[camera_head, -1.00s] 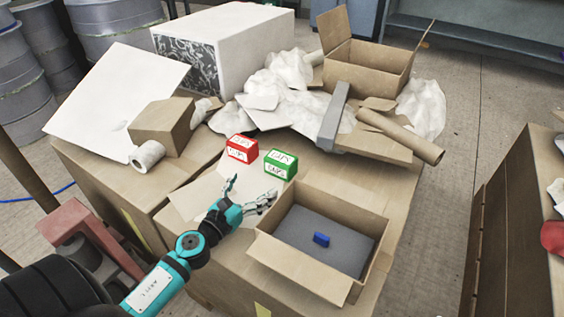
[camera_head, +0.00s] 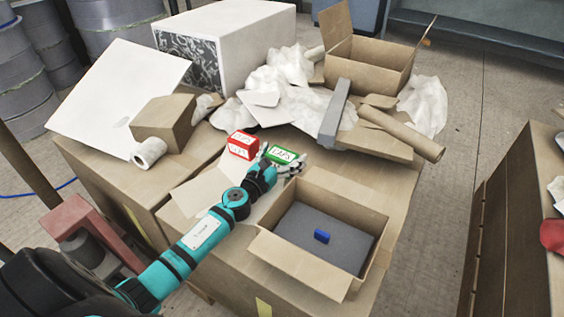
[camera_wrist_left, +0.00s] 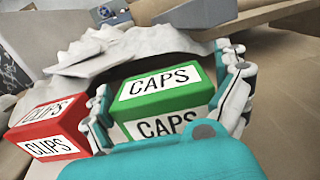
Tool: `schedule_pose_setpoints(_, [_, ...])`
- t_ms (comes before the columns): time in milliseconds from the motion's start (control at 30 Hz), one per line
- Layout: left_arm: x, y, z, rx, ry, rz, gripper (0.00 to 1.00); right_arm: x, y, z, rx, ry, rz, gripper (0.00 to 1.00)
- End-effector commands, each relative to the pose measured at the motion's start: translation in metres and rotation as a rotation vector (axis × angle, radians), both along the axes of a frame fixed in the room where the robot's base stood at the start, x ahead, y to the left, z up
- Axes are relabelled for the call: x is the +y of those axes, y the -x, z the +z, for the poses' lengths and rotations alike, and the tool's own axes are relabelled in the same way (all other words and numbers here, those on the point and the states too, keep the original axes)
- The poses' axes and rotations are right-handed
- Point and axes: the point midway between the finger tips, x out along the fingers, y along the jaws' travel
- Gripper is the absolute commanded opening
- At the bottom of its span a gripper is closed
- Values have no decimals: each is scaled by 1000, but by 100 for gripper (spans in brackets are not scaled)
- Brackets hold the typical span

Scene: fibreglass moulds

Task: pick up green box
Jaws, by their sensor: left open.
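The green box (camera_head: 281,155), labelled CAPS, stands on the cardboard surface beside the red box (camera_head: 242,145), labelled CLIPS. In the left wrist view the green box (camera_wrist_left: 165,98) fills the middle, between the fingers of my left gripper (camera_wrist_left: 168,100). The left finger lies between the green box and the red box (camera_wrist_left: 48,132); the right finger is along the green box's right side. My left gripper (camera_head: 279,163) is open around the green box; I cannot tell whether the fingers touch it. It hides the box's lower front in the head view. My right gripper is not in view.
An open carton (camera_head: 352,285) with grey foam (camera_head: 300,240) and a small blue block (camera_head: 321,236) stands just right of my left arm. Behind the boxes lie crumpled white wrapping (camera_head: 292,65), a grey bar (camera_head: 335,112) and a cardboard tube (camera_head: 400,133).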

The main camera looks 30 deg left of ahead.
Motion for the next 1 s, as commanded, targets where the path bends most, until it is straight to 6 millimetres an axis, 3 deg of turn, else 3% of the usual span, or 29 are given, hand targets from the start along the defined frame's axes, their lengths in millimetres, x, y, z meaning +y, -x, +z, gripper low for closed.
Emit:
schedule_pose_setpoints(233, [0,-1,0,0,0,0,97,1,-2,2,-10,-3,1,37])
schedule_pose_setpoints(567, [0,-1,0,0,-1,0,54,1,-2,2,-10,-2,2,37])
schedule_pose_setpoints(1000, [0,-1,1,-1,-1,0,50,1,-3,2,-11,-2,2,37])
